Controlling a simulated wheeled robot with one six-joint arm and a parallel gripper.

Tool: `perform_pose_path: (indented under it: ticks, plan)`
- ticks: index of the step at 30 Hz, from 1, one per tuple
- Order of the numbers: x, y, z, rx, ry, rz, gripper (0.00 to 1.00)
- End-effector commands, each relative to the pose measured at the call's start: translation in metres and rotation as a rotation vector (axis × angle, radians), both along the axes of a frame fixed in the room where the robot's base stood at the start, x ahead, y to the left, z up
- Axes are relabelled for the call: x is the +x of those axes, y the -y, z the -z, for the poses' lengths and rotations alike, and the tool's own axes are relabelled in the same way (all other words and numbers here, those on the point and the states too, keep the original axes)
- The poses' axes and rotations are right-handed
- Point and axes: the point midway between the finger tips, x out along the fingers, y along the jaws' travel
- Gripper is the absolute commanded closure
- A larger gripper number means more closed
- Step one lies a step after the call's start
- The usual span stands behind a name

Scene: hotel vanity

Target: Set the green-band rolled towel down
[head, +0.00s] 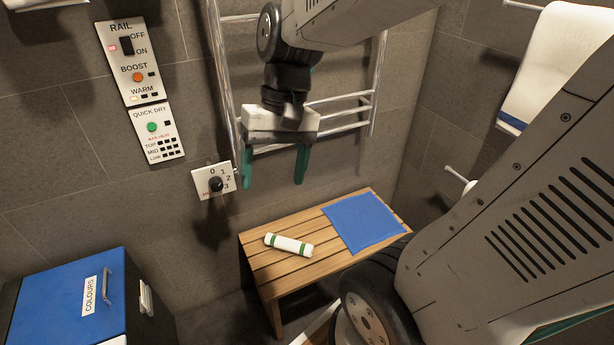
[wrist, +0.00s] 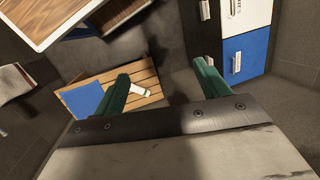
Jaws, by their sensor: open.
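The green-band rolled towel (head: 289,245) is a white roll with green bands near its ends. It lies on the wooden slatted bench (head: 290,276), left of a blue cloth (head: 362,221). My gripper (head: 273,183) has its green fingers spread with nothing between them. It is above the bench, clear of the towel, in front of the heated rail. In the wrist view the towel (wrist: 141,90) lies on the bench past one finger, which partly covers it. My gripper's two fingers (wrist: 165,80) stand wide apart there.
A chrome towel rail (head: 345,103) is on the wall behind my gripper, with control panels (head: 137,90) and a dial (head: 214,183) to its left. A blue-topped bin labelled COLOURS (head: 70,295) stands at lower left. A white towel with a blue edge (head: 555,60) hangs at right.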

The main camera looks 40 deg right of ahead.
Motion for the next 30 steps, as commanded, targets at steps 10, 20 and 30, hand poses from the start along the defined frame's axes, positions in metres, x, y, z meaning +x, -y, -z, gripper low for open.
perform_pose_path:
  ticks: [10, 20, 30]
  plan:
    - [-0.070, 0.001, -0.025, -0.253, 0.203, -0.264, 0.25]
    - [-0.077, 0.004, -0.026, -0.285, 0.226, -0.290, 0.25]
    - [-0.076, 0.004, -0.026, -0.284, 0.225, -0.290, 0.25]
